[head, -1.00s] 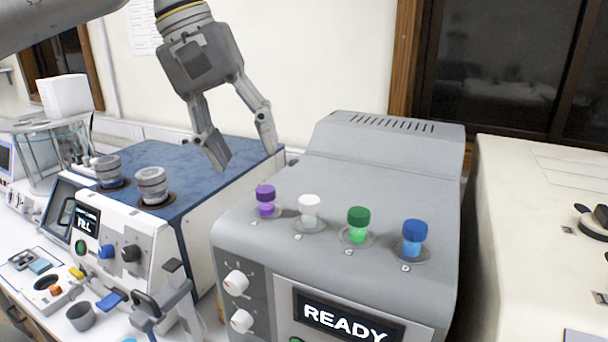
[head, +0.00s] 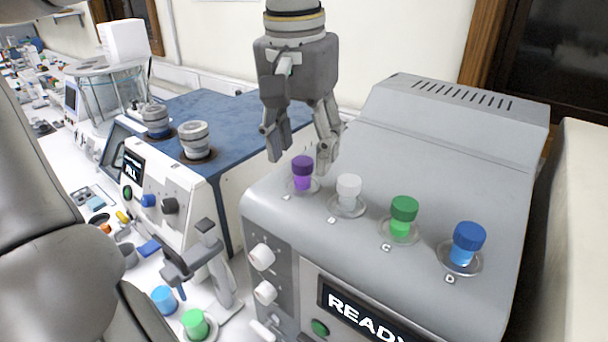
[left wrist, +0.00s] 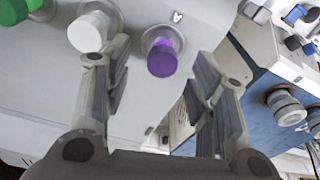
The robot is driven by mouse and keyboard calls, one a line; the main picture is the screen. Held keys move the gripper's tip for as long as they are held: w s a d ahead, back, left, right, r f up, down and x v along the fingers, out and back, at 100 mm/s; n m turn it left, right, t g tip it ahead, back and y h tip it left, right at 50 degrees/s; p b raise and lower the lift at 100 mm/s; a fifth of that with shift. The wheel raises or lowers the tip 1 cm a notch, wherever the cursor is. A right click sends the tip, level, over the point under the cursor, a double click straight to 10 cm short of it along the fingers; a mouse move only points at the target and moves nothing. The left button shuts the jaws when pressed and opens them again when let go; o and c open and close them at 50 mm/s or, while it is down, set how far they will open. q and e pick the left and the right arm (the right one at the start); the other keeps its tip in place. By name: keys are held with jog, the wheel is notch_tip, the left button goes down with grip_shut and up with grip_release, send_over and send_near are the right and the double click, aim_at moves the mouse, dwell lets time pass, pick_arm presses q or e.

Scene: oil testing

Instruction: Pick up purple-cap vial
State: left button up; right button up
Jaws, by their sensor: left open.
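The purple-cap vial (head: 302,174) stands upright in slot A, the leftmost slot on top of the grey machine (head: 450,140). My left gripper (head: 303,164) is open and empty, pointing down just above and behind this vial in the head view. In the left wrist view the purple-cap vial (left wrist: 163,55) appears between and beyond the two spread fingers (left wrist: 160,90), with no finger seen touching it. The right gripper is not in view.
White-cap (head: 348,190), green-cap (head: 403,215) and blue-cap (head: 467,243) vials stand in a row to the right. A blue-topped machine (head: 230,115) stands to the left. The grey machine's top behind the vials is clear.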

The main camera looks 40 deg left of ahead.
aim_at(302, 161)
pick_arm(q)
jog(key=shift+w+a+f, duration=0.1)
jog(key=shift+a+f, duration=0.05)
jog(key=shift+f, duration=0.7)
jog(key=shift+w+a+f, duration=0.1)
jog(key=shift+f, duration=0.7)
jog(key=c, duration=1.1)
